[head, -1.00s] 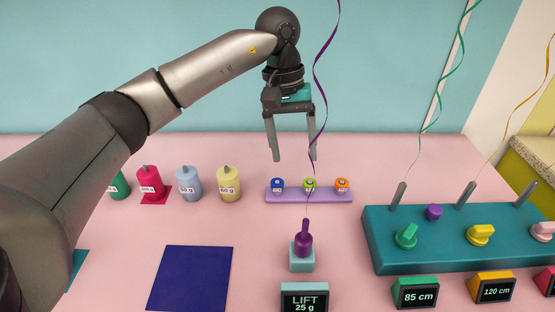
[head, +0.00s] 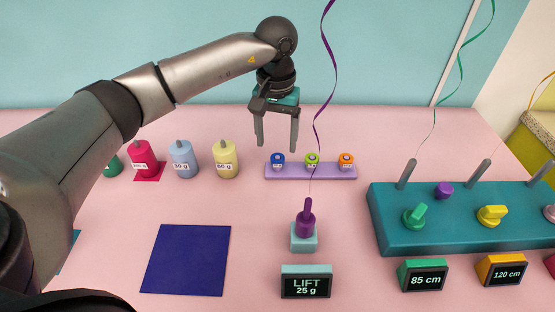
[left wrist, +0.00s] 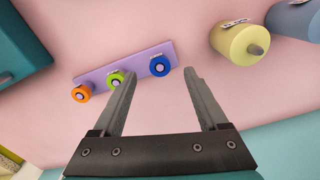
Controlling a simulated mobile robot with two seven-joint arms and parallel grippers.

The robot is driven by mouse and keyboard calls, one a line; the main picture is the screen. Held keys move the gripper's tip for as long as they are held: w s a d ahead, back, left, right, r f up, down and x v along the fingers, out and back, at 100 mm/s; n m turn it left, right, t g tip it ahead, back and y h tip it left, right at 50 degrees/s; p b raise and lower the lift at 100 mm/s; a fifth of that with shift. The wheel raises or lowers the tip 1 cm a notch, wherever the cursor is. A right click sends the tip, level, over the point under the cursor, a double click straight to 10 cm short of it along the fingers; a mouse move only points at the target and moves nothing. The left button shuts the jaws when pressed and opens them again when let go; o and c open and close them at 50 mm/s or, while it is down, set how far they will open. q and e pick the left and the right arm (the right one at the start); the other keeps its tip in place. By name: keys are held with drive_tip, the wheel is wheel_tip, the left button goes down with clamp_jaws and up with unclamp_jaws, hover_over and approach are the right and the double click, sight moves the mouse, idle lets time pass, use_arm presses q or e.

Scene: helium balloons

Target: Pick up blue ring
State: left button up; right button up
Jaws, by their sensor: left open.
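The blue ring (head: 278,159) sits at the left end of a small lilac rack (head: 312,171), in line with a green ring (head: 312,160) and an orange ring (head: 346,160). My left gripper (head: 277,148) is open and empty, pointing down above the table near the blue ring. In the left wrist view the blue ring (left wrist: 159,67) lies beyond the fingertips, about midway between them and apart from both. The right gripper is not in view.
Several weights, including a yellow one (head: 225,160), stand left of the rack. A purple weight (head: 306,218) with a ribbon stands in front on a pale block. A teal stand (head: 390,224) is at the right. A dark blue mat (head: 187,259) lies front left.

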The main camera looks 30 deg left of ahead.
sight(277, 158)
use_arm(q)
wheel_tip(277, 158, down, 5)
drive_tip(key=shift+w, duration=0.15)
clamp_jaws()
idle(0.6)
